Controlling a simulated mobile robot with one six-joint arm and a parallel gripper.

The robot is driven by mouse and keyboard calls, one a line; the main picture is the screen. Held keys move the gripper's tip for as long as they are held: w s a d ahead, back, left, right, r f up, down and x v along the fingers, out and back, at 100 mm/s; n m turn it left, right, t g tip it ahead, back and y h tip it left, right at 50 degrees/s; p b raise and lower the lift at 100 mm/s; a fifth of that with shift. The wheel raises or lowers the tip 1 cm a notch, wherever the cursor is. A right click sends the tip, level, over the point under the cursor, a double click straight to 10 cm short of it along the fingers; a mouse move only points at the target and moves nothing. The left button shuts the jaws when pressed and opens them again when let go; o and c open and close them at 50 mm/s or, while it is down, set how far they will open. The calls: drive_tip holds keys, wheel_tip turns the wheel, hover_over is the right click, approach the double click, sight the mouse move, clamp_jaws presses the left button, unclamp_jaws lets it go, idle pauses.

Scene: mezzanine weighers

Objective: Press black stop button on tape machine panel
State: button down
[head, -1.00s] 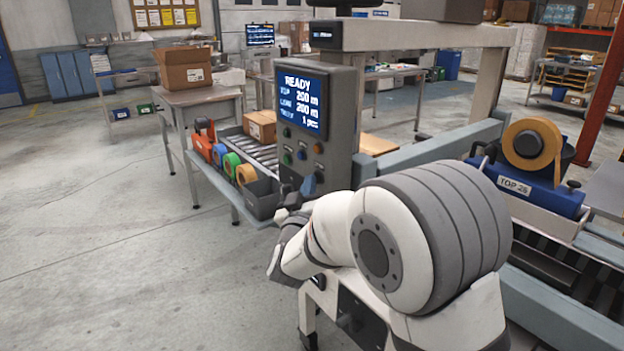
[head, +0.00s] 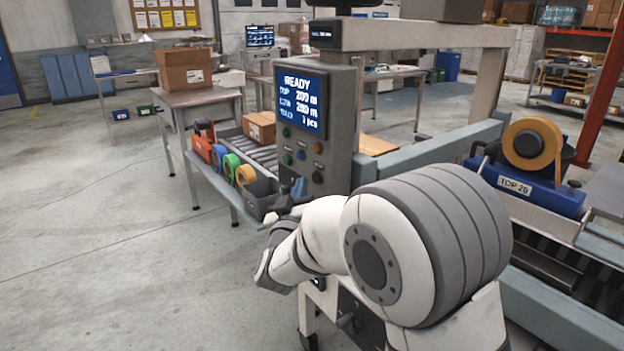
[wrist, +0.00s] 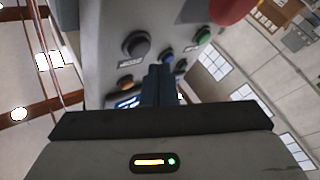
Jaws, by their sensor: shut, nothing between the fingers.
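The grey tape machine panel (head: 343,110) stands upright in the head view, with a lit READY screen and buttons below it. The round black button (head: 317,177) sits low on its face, just right of my gripper. In the wrist view the black button (wrist: 135,44) is up and left of my fingertips, apart from them, with nothing covering it. My gripper (head: 299,187) is shut and empty in front of the panel's lower part. Its dark blue fingers (wrist: 158,70) point at the panel in the wrist view; I cannot tell the exact gap.
In the wrist view, an orange button (wrist: 125,81), blue button (wrist: 168,57) and green button (wrist: 202,36) lie around the fingertips. A red knob (wrist: 230,9) juts out at the top. A grey bin (head: 262,196) and tape rolls (head: 233,166) sit left of the panel.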

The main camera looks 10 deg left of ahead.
drive_tip(key=s+a, duration=0.2)
drive_tip(key=s, duration=0.1)
drive_tip(key=shift+s+a, duration=0.15)
drive_tip(key=shift+a, duration=0.25)
idle(0.4)
